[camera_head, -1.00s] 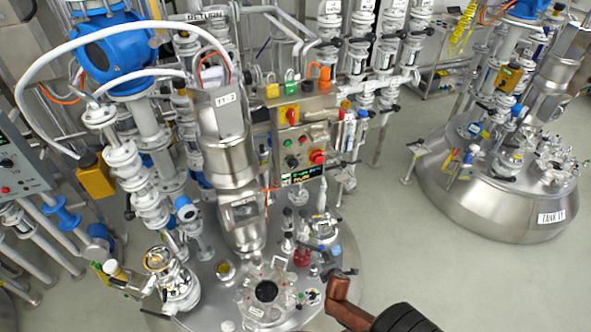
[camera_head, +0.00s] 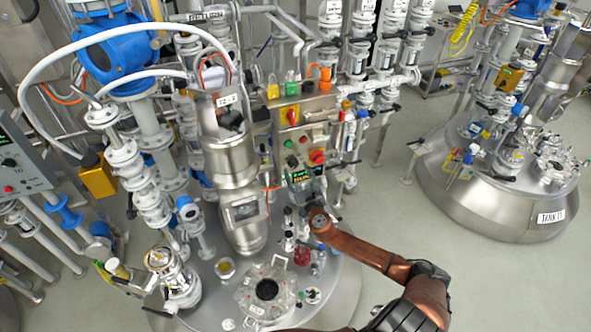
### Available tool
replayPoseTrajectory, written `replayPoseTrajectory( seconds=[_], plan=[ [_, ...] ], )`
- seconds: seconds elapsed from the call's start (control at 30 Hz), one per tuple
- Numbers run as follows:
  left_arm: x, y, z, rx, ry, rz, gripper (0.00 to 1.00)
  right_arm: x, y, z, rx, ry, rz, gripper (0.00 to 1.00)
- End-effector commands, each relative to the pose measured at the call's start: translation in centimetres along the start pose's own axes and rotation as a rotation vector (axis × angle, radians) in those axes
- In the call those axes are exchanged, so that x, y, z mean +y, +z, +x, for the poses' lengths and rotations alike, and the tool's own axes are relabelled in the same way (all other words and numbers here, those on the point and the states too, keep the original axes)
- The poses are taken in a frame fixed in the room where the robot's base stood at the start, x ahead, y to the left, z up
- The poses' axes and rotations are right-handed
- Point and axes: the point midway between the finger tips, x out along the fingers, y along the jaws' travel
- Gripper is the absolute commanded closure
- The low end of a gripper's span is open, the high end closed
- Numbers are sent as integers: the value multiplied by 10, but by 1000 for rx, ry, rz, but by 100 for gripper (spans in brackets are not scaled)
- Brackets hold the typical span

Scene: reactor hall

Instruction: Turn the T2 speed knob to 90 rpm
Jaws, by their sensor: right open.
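The control panel (camera_head: 305,135) stands beside the steel mixer drive, whose small plate (camera_head: 228,100) is not clearly readable. A black knob (camera_head: 292,161) sits low on the panel, left of a red mushroom button (camera_head: 317,157) and above a lit display (camera_head: 300,175). It may be the speed knob; its label and setting are too small to read. My right arm comes in from the lower right. My right gripper (camera_head: 307,191) is dark, small and partly hidden by my wrist, just below and in front of the display. It is open, and I see nothing held. My left gripper is out of view.
The tank lid (camera_head: 340,290) below carries a round hatch (camera_head: 267,290) and several valves and fittings close to my right wrist. A grey panel (camera_head: 25,160) with a knob is at the left edge. Another tank (camera_head: 500,195) stands at the right, with clear floor between.

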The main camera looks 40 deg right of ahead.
Motion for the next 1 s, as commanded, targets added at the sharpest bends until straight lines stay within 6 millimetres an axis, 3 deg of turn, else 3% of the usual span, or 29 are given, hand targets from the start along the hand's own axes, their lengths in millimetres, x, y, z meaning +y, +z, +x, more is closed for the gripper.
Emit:
replayPoseTrajectory(
  seconds=[0.2, 0.5, 1.0],
  plan=[
    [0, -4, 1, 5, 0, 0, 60, 0, -1, 18, 1, 0, 1, 54],
    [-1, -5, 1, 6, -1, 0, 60, 0, -1, 20, 2, 0, 2, 54],
    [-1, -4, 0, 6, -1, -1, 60, 0, -1, 20, 2, 0, 2, 89]
  ],
)
